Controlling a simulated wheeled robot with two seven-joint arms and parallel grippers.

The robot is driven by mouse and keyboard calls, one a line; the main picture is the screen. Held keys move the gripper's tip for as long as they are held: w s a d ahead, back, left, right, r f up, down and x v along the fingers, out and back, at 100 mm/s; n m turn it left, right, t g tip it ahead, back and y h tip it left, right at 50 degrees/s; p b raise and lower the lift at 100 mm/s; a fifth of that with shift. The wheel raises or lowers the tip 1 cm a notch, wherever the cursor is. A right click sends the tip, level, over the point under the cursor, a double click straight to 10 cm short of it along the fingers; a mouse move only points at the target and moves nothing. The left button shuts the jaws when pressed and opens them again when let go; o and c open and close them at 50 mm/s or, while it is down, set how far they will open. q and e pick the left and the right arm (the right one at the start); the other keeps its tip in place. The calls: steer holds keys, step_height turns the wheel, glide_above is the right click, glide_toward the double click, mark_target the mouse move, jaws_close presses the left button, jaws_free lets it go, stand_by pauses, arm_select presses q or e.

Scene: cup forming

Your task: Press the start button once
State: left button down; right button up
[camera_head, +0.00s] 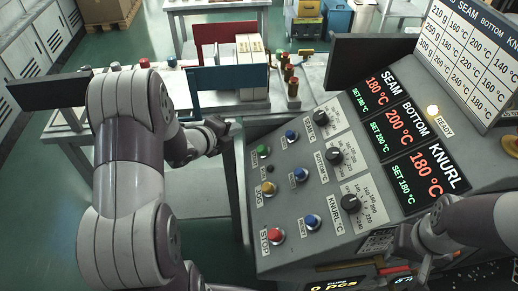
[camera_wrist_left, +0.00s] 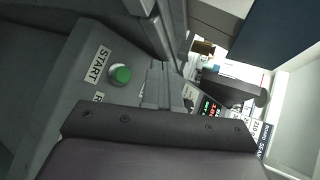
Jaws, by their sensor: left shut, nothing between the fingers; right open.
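The green start button (camera_head: 263,150) is on the left edge of the sloped control panel (camera_head: 290,235), at the top of a column with a yellow and a red button. It also shows in the left wrist view (camera_wrist_left: 121,75), next to its START label (camera_wrist_left: 97,64). My left gripper (camera_head: 226,128) is shut and empty, just left of and above the button in the head view, apart from it. Its fingers (camera_wrist_left: 157,85) are right of the button in the left wrist view. My right gripper (camera_head: 408,262) is open over the panel's lower right, partly cut off.
Several blue buttons (camera_head: 300,174) and black knobs (camera_head: 334,156) sit right of the start button. The red stop button (camera_head: 275,235) is lower down. Temperature displays (camera_head: 400,125) stand to the right. A worktable (camera_head: 205,182) lies behind my left arm.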

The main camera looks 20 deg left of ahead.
mark_target(262, 150)
arm_select(q)
steer(key=d+f+b, duration=0.1)
steer(key=f+b, duration=0.1)
steer(key=w+d+f+b, duration=0.1)
steer(key=d+f, duration=0.1)
steer(key=d+f+b, duration=0.1)
steer(key=f+b, duration=0.1)
steer(key=shift+w+d+f+b, duration=0.1)
steer(key=shift+w+d+b, duration=0.1)
steer(key=shift+w+b, duration=0.15)
stand_by(1.7)
steer(key=shift+w+d+f+b, duration=0.2)
steer(key=shift+f+b, duration=0.1)
steer(key=shift+b, duration=0.2)
steer(key=shift+d+f+b, duration=0.25)
steer(key=shift+f+b, duration=0.2)
steer(key=shift+b, duration=0.15)
stand_by(0.5)
steer(key=shift+r, duration=0.15)
steer(key=shift+s+a+r+p, duration=0.15)
steer(key=shift+a+r+p, duration=0.35)
steer(key=shift+r+p, duration=0.15)
